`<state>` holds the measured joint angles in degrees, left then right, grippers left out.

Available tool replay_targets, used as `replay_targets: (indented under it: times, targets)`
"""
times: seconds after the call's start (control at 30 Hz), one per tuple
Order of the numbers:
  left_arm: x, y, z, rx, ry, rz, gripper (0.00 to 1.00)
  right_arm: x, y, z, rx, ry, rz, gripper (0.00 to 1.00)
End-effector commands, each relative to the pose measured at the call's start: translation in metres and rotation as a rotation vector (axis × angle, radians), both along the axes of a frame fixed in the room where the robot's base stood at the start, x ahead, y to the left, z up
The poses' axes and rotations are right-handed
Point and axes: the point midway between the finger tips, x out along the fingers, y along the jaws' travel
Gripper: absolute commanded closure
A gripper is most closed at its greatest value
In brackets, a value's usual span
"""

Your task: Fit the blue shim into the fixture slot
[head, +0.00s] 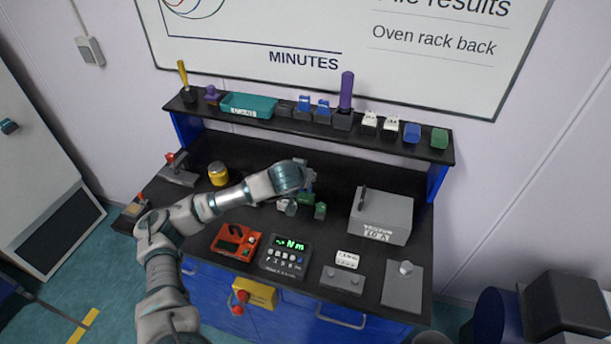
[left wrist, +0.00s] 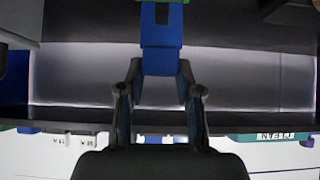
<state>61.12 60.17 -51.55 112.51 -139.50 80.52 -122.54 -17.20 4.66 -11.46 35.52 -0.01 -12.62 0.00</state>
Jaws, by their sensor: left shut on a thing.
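My left gripper (left wrist: 160,72) is shut on the blue shim (left wrist: 160,58), which sticks out straight beyond the fingertips in the left wrist view. In the head view my left gripper (head: 308,183) is over the bench middle, partly hidden by my own wrist. Small green blocks (head: 320,211) stand just below it. Which one is the fixture is unclear. My right gripper is not in view.
A grey box (head: 381,216) stands to the right on the black bench (head: 305,285). A red instrument (head: 236,241) and a meter with green digits (head: 285,256) are in front. A shelf (head: 220,117) with a teal tray (head: 249,105) and several small items runs behind.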

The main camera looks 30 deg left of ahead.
Motion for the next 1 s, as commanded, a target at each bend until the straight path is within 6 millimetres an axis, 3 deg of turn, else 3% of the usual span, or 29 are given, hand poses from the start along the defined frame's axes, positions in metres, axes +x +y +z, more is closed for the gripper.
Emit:
replay_targets:
  times: [1.0]
  targets:
    - [0.0001, 0.0005, -0.0042, 0.000, -0.001, 0.000, 1.00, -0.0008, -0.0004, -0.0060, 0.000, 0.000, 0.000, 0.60]
